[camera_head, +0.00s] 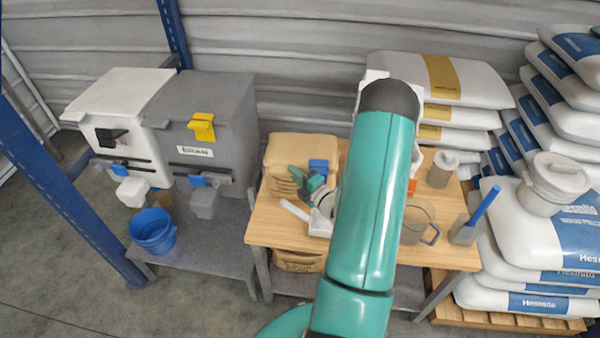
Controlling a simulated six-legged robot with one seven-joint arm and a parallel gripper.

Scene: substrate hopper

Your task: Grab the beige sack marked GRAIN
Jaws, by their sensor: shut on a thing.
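A beige sack (290,150) stands on the wooden table at its back left. Dark print shows low on its front, but I cannot read it. My gripper (303,182) is at the sack's front right side, shut on it. A small blue piece (318,166) shows beside the fingers against the sack. My teal arm crosses the table and hides part of its middle. A second beige sack (298,262) with dark print lies below the tabletop.
The wooden table (270,232) also holds a clear mug (416,222), a white-topped container (441,170) and a blue-handled tool (478,215). White and grey hoppers (215,115) and a blue bucket (152,230) are left. Stacked white bags (540,230) crowd the right.

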